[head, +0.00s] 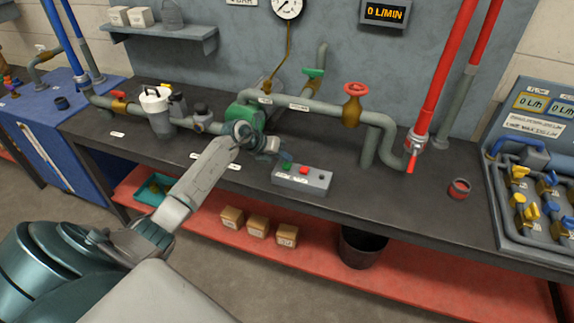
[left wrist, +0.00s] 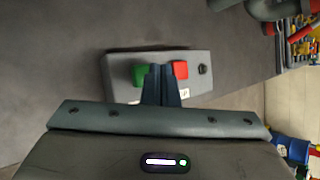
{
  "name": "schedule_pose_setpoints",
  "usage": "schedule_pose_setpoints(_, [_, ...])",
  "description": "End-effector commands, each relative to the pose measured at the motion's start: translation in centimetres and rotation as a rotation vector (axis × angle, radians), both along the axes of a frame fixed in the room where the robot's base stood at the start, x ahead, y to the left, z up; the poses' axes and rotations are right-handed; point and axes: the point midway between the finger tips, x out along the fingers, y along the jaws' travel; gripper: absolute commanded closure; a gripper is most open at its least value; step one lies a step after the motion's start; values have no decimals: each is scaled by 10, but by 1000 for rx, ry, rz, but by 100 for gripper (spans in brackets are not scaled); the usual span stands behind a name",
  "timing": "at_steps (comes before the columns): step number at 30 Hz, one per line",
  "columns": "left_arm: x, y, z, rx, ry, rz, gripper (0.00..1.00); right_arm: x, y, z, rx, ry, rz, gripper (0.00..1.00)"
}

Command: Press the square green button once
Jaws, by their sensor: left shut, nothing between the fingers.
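A grey control box (head: 301,181) sits near the front edge of the dark bench. It carries a green button (head: 287,167) on the left and a red button (head: 304,171) beside it. In the left wrist view the square green button (left wrist: 140,75) shows left of my fingers, and the red button (left wrist: 180,69) shows right of them. My left gripper (head: 286,156) is shut and empty, with its fingertips over the box close to the green button. In the left wrist view the shut fingers (left wrist: 160,70) lie between the two buttons. I cannot tell whether they touch the box.
A green pump (head: 245,117) is behind my left wrist. The bench between the box and the can is clear.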

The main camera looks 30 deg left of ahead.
Motion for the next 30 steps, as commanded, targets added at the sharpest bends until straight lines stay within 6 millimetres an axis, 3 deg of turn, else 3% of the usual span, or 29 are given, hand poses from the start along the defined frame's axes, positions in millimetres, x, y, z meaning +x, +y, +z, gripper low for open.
schedule_pose_setpoints(30, [0,0,-12,0,0,0,100,0,0,-9,0,0,0,64])
